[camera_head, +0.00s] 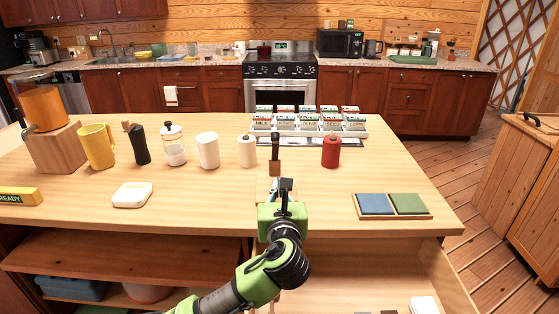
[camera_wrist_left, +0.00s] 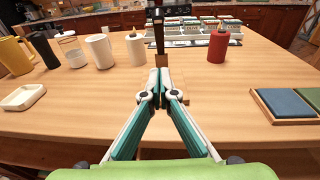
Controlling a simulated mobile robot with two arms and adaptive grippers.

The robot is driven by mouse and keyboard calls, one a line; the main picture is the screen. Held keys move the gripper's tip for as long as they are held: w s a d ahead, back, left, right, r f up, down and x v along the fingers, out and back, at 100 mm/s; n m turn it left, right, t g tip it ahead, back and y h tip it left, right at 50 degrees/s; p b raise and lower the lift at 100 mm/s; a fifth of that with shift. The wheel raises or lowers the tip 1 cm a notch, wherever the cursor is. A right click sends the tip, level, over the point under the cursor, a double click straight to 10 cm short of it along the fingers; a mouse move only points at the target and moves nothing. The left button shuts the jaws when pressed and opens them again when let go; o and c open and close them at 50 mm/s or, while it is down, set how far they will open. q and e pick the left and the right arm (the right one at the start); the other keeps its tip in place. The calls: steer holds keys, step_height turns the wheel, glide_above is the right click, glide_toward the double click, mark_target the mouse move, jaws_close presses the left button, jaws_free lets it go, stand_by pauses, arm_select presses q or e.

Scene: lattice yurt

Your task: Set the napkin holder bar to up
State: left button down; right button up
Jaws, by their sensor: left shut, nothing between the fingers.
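The napkin holder stands on the wooden counter straight ahead of my left gripper. Its dark upright bar (camera_head: 275,146) rises above a small brown wooden block, and the same dark bar shows in the left wrist view (camera_wrist_left: 159,36). Its lower part is partly hidden behind my gripper. My left gripper (camera_head: 286,184) is over the front of the counter, just on the near side of the holder. In the left wrist view my gripper (camera_wrist_left: 159,73) has its fingertips together and empty, in line with the bar. I cannot tell whether they touch it. My right gripper is in neither view.
A red canister (camera_head: 331,151) stands right of the holder, and a cream canister (camera_head: 247,151) left of it. A tray of labelled boxes (camera_head: 262,128) is behind. A blue and green tile tray (camera_head: 431,216) lies at the right. The counter between is clear.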

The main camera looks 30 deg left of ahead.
arm_select(q)
glide_toward(275, 150)
step_height(275, 150, down, 3)
steer(key=w+a, duration=0.1)
steer(key=w, duration=0.1)
steer(key=shift+w+a+r+p, duration=0.9)
steer(key=shift+w+a+r, duration=0.05)
steer(key=shift+w, duration=0.05)
steer(key=shift+w+a+r, duration=0.15)
steer(key=shift+w+r, duration=0.1)
steer(key=shift+w, duration=0.05)
